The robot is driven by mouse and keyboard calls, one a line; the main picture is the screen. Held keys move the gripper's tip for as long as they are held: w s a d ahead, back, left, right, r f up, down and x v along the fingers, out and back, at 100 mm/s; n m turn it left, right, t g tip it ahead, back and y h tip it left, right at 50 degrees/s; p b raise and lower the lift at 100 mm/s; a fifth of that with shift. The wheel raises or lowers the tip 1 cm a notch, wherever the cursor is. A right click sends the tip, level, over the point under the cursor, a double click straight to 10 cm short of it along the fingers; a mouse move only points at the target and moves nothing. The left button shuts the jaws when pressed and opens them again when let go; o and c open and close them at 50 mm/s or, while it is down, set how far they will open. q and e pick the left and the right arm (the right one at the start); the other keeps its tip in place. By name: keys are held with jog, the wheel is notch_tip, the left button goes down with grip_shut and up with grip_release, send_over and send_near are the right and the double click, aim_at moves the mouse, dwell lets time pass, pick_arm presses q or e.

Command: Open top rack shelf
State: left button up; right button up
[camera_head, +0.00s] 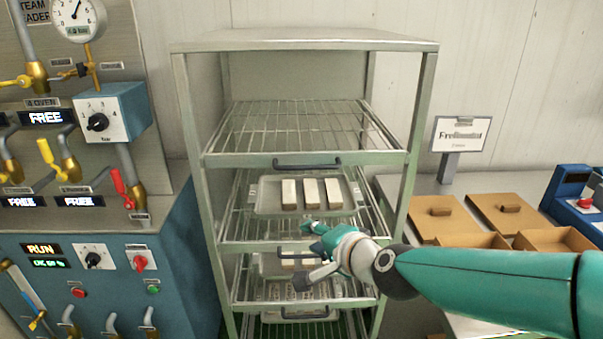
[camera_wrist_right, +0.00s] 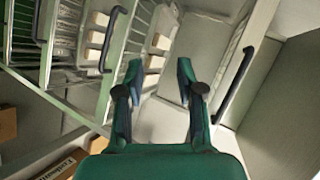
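The metal rack (camera_head: 305,45) stands in the middle of the head view. Its top wire shelf (camera_head: 300,128) is empty and sits in the rack, with a dark handle (camera_head: 307,164) on its front rail. My right gripper (camera_head: 308,254) is open and empty, below and apart from that handle, in front of the second shelf's front rail. In the right wrist view the open fingers (camera_wrist_right: 160,80) show nothing between them. One dark handle (camera_wrist_right: 108,40) lies left of them and another (camera_wrist_right: 236,85) right; I cannot tell which shelves these belong to. My left gripper is not in view.
Below the top shelf, a tray (camera_head: 262,205) holds three pale bars; lower shelves also hold trays. A blue control machine (camera_head: 110,270) stands left. A table (camera_head: 400,187) with cardboard boxes (camera_head: 452,217) and a sign (camera_head: 460,134) stands right.

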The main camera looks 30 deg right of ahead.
aim_at(307, 169)
jog(key=s+d+r+m+t+h, duration=0.1)
jog(key=s+d+r+m, duration=0.1)
jog(key=r, duration=0.4)
jog(key=s+d+r+m+t, duration=0.1)
jog(key=s+r+m+t, duration=0.15)
jog(key=r, duration=0.35)
jog(key=shift+n+g, duration=0.35)
jog(key=b+x, duration=0.3)
jog(key=x, duration=1.2)
jog(key=shift+d+f+b, duration=0.1)
jog(key=shift+f+b, duration=0.05)
jog(key=shift+b, duration=0.25)
jog(key=shift+w+d, duration=0.1)
jog(key=shift+w, duration=0.6)
grip_shut()
jog(key=shift+f, duration=0.1)
